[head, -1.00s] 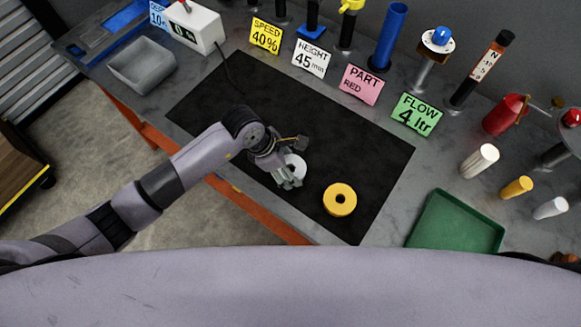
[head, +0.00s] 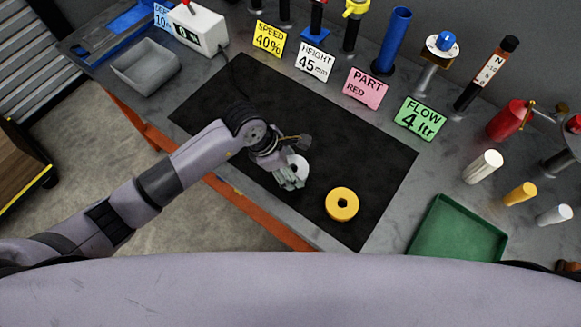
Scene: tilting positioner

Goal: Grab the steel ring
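A pale grey-white ring, likely the steel ring (head: 301,165), lies on the black mat (head: 225,95) in the middle of the bench. My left gripper (head: 292,182) reaches down over its left and near side and hides part of it. The fingers are at the ring, but I cannot tell whether they are closed on it or only beside it. My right gripper is not in view.
A yellow ring (head: 342,204) lies on the mat to the right of the gripper. A green tray (head: 458,228) is at the right, a grey bin (head: 146,68) at the left. Sign cards and upright posts line the back. Much of the mat is clear.

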